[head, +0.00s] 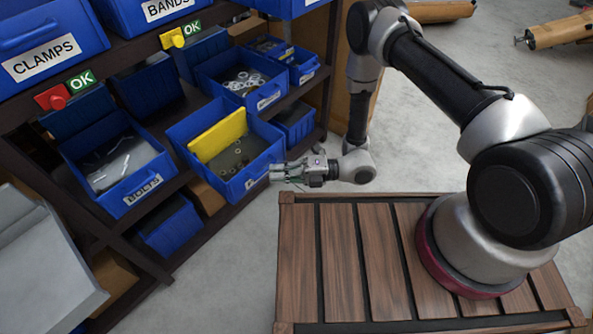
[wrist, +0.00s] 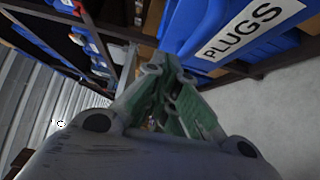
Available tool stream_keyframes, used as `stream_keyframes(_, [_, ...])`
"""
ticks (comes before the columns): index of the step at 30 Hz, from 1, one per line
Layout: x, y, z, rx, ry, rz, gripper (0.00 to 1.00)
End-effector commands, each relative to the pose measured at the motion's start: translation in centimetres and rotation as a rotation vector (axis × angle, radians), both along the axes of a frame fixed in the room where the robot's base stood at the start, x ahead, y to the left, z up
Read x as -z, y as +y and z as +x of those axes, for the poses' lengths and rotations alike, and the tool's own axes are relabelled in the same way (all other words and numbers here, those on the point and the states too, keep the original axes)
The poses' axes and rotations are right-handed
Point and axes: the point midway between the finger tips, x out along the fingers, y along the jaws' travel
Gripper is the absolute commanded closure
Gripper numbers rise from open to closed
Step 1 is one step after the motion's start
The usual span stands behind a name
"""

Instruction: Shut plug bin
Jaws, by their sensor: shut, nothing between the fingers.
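The plug bin (head: 262,160) is a blue open-topped bin on the middle shelf in the head view. It sticks out past the shelf edge, further than the bolts bin beside it. A yellow panel stands inside it, with a few small ring-like pieces on its floor. My gripper (head: 274,174) is at the bin's front right, by its label, and covers part of that label. In the wrist view, the PLUGS label (wrist: 252,28) is at the upper right, beyond my gripper (wrist: 167,62). The fingers are shut and empty. I cannot tell whether they touch the bin.
The bolts bin (head: 117,168) is to the left, and a bin of rings (head: 240,82) is behind to the right. A red knob (head: 52,97) and a yellow knob (head: 173,38) are on the rack. Grey floor (head: 225,260) is free in front.

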Motion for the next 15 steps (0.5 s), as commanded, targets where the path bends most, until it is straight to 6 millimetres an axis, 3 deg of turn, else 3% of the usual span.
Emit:
stream_keyframes(6, [0.0,2.6,1.8,-0.001,-0.003,0.000,1.00])
stream_keyframes(15, [0.0,3.5,2.6,0.000,-0.001,-0.001,1.00])
